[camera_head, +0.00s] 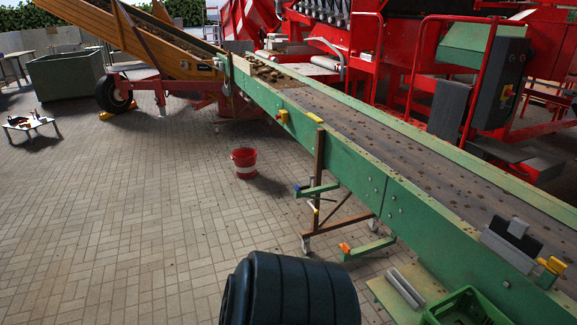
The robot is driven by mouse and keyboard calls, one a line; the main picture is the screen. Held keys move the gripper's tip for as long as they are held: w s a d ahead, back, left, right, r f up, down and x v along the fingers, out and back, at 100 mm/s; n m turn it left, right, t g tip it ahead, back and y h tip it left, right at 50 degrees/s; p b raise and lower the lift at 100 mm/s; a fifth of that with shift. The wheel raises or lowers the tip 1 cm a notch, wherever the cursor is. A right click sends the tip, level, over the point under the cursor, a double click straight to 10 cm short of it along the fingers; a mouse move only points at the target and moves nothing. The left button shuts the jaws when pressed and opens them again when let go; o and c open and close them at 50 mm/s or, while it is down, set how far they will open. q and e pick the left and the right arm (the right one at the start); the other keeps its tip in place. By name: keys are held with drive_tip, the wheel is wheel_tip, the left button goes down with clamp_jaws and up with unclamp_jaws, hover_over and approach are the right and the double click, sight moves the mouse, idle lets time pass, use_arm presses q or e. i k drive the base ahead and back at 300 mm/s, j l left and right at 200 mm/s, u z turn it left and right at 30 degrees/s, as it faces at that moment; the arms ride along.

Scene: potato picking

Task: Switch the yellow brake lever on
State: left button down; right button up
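No part is clearly identifiable as the yellow brake lever. A yellow block (283,116) sits on the side of the green conveyor (355,170). A flat yellow piece (314,118) lies near it on the conveyor's top edge. Another yellow fitting (552,265) is at the conveyor's near right end. A small orange-yellow tip (345,248) is on a low green bar by the conveyor's wheeled stand. Whether any of these is on or off cannot be told. Neither of my grippers is in view.
A dark ribbed barrel (290,290) stands at the bottom centre. A green crate (465,308) is at the bottom right. A low white table (30,125) stands at the left. The paved floor at left is mostly clear.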

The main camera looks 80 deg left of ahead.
sight(316, 211)
drive_tip(key=j+u, duration=0.65)
drive_tip(key=u, duration=0.3)
drive_tip(key=j+u, duration=0.45)
drive_tip(key=i+j+u, duration=0.15)
drive_tip(key=u, duration=0.3)
drive_tip(key=i+j+u, duration=0.1)
drive_tip(key=i+j, duration=0.3)
drive_tip(key=j, duration=0.2)
drive_tip(key=i+j+u, duration=0.15)
drive_tip(key=i+j, duration=0.3)
drive_tip(key=i+j+u, duration=0.1)
drive_tip(key=i, duration=0.55)
drive_tip(key=i+j+u, duration=0.1)
drive_tip(key=i+j, duration=0.15)
drive_tip(key=i, duration=0.45)
